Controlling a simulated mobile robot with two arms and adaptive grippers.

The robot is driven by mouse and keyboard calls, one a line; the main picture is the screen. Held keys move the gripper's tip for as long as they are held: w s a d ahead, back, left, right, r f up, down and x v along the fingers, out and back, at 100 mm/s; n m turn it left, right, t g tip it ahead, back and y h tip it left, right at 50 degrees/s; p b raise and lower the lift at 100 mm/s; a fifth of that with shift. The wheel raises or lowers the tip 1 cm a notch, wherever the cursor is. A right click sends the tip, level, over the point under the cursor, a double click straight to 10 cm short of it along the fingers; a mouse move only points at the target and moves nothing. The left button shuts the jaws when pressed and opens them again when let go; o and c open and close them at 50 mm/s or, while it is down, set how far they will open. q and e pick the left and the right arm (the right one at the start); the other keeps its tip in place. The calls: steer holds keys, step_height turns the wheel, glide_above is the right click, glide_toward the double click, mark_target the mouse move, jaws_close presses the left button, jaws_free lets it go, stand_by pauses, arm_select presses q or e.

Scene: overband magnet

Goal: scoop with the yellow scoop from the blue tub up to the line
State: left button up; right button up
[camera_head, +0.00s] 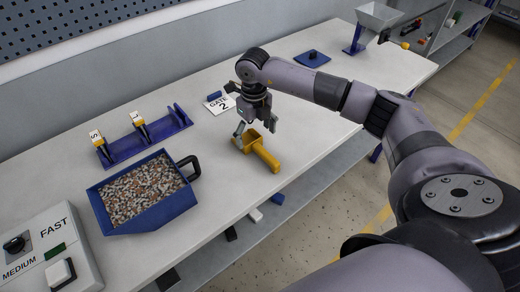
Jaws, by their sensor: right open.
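The yellow scoop (264,155) stands on the white table with its handle toward the front right. My right gripper (256,130) is just above and behind the scoop, pointing down, with its fingers apart. I cannot tell whether a finger touches the scoop. The blue tub (146,219) sits left of the scoop, full of brown and grey bits (142,188), with a black handle on its right side. I cannot make out a line on the scoop. My left gripper is not in view.
A blue rack (150,140) with yellow-and-white tagged pieces stands behind the tub. A "GATE 2" card (219,105) lies behind the gripper. A control box (45,255) stands front left. A blue plate (312,58) and a hopper (376,20) are farther back. The table's right part is clear.

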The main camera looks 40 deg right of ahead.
mark_target(258, 146)
steer(key=f, duration=0.1)
steer(key=f+p, duration=0.1)
steer(key=f, duration=0.2)
steer(key=shift+s+d+f+p, duration=0.2)
steer(key=shift+s+f+p, duration=0.1)
steer(key=shift+s, duration=0.05)
steer(key=shift+f, duration=0.5)
steer(key=c, duration=1.7)
